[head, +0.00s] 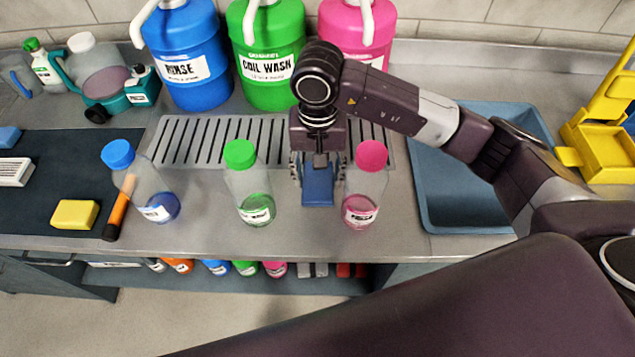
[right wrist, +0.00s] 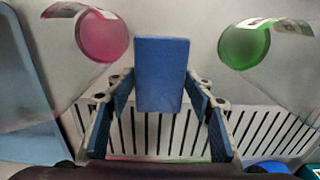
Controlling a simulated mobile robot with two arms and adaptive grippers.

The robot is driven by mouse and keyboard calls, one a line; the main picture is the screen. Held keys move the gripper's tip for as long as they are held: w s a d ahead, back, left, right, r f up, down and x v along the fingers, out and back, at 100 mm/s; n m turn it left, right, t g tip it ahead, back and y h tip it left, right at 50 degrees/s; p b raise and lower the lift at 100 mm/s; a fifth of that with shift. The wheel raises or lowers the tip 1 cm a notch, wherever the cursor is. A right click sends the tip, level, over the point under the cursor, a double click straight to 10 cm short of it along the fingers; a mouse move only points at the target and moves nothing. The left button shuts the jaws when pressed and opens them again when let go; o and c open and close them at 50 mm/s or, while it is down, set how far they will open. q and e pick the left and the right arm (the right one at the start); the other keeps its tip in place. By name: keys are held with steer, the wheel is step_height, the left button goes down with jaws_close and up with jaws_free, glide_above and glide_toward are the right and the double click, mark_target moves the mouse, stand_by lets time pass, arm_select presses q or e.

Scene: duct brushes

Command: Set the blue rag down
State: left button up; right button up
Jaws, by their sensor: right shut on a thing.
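The blue rag (head: 318,188) is a small folded blue block between the green-capped bottle (head: 246,185) and the pink-capped bottle (head: 364,190). It also shows in the right wrist view (right wrist: 161,72). My right gripper (head: 319,170) points down and is shut on the rag, with a finger on each side. The rag is at the front edge of the slotted drain grate (head: 200,140), over or on the grey counter. I cannot tell whether its underside touches the counter. My left gripper is not in view.
A blue-capped bottle (head: 150,190) and an orange-handled tool (head: 119,208) stand and lie left. Large blue (head: 188,50), green (head: 265,35) and pink jugs are behind. A blue tray or basin (head: 432,205) is right. A yellow sponge (head: 75,214) lies on the dark mat (head: 45,180).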

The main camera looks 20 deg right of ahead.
mark_target(318, 188)
step_height(318, 188, down, 4)
steer(key=shift+f+p, duration=0.15)
steer(key=shift+p, duration=0.35)
steer(key=shift+f, duration=0.1)
steer(key=shift+f, duration=0.15)
steer(key=o, duration=1)
